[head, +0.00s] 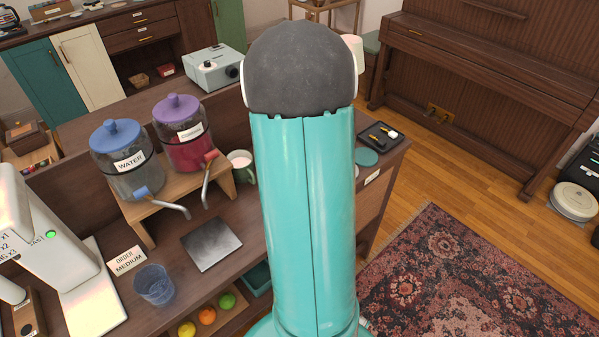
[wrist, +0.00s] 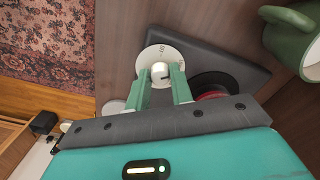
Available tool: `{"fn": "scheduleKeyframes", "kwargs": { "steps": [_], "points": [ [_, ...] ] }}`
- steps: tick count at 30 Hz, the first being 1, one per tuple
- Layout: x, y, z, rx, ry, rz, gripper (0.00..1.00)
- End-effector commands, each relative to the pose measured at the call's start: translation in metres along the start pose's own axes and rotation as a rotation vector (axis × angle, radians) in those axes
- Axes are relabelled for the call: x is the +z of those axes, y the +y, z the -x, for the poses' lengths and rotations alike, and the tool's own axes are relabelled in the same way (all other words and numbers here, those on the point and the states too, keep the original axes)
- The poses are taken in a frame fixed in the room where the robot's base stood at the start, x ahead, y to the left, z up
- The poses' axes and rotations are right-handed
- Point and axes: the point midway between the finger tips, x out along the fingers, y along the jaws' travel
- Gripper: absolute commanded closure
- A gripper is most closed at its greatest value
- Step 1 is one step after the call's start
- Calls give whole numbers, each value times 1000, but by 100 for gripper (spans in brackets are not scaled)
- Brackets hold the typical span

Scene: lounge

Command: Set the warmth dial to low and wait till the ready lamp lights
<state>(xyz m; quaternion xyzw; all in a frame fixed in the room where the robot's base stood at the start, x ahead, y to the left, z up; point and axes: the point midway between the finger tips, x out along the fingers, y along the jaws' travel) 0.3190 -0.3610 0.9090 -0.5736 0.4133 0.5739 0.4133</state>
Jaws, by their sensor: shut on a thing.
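In the wrist view the dial (wrist: 153,55) is a round white disc with small dark marks, too small to read, and a pale knob at its centre. It sits at one corner of a dark grey slab-like unit (wrist: 205,48). My gripper (wrist: 161,75) has its two pale green fingers on either side of the knob, shut on it. A dark round part with a red piece (wrist: 211,95) shows beside the right finger, partly hidden. I cannot make out a lit ready lamp. In the head view my own arm hides the dial and gripper.
A green mug (wrist: 292,40) stands close on the right in the wrist view. In the head view, water (head: 125,165) and purple-lidded (head: 183,135) dispensers stand on a wooden riser, with a glass (head: 153,285) and a grey plate (head: 211,244) nearby. A rug (head: 460,270) lies at right.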

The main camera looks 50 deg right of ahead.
Motion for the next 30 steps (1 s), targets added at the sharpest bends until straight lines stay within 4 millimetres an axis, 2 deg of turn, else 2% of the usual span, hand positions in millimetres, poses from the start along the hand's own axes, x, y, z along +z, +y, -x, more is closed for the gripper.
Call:
{"fn": "scheduleKeyframes", "kwargs": {
  "steps": [5, 6, 8, 9, 20, 23, 30],
  "points": [
    [-1, -1, 1, -2, 2, 1, 100],
    [-1, -1, 1, -2, 2, 1, 70],
    [-1, 0, 1, -1, 2, 1, 58],
    [0, 0, 1, -1, 2, 1, 56],
    [-1, 0, 6, -1, 3, 2, 56],
    [-1, -1, 19, -3, 5, 2, 56],
    [-1, -1, 70, -3, 6, 2, 56]
  ]
}}
